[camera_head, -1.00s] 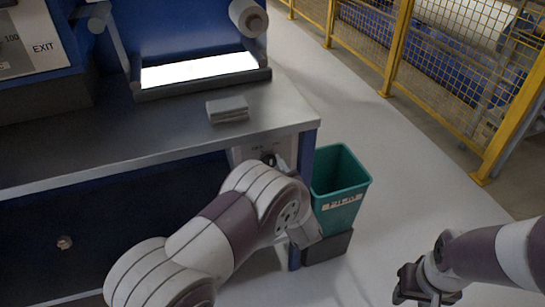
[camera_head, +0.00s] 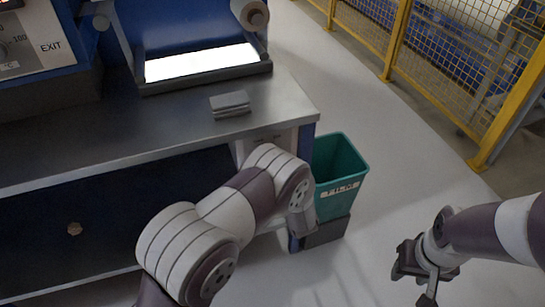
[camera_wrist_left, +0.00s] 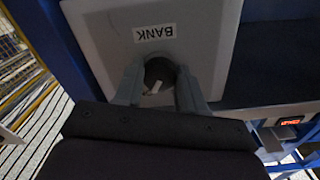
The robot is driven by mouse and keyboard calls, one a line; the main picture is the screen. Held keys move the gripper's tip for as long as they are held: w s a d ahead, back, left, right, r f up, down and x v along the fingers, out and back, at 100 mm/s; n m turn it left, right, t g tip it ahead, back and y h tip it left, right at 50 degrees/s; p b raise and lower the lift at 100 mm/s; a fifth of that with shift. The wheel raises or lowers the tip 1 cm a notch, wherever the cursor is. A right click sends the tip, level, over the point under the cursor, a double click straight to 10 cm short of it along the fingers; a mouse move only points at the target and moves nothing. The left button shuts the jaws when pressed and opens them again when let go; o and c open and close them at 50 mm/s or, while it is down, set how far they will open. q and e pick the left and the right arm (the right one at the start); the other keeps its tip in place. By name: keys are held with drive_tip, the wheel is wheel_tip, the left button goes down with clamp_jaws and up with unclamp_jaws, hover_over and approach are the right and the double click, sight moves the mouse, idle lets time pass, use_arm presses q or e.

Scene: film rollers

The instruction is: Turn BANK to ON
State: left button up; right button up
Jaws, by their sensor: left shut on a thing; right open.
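The BANK switch is a dark round knob (camera_wrist_left: 160,72) with a pale mark, set in a light grey panel (camera_wrist_left: 210,35). The BANK label (camera_wrist_left: 155,32) reads upside down in the left wrist view. My left gripper (camera_wrist_left: 158,90) is shut on the knob, one finger on each side. ON and OFF markings are not visible there. In the head view, my left arm hides the knob and left gripper; only the panel's upper part (camera_head: 266,137) shows under the table edge. My right gripper (camera_head: 428,278) is open and empty over the floor at the right.
A metal worktable (camera_head: 150,125) stands above the panel, with a grey block (camera_head: 230,103) on it. A green bin (camera_head: 340,178) stands close to the table's right leg. A yellow mesh fence (camera_head: 400,45) runs along the back right. The floor between is clear.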

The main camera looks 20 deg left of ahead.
idle(0.3)
use_arm(q)
drive_tip(key=o, duration=1.1)
drive_tip(key=shift+c, duration=0.2)
drive_tip(key=shift+s+d, duration=0.1)
drive_tip(key=p+v, duration=0.1)
drive_tip(key=v, duration=1.1)
drive_tip(key=shift+s+p, duration=0.2)
drive_tip(key=shift+p, duration=0.15)
drive_tip(key=shift+d, duration=0.1)
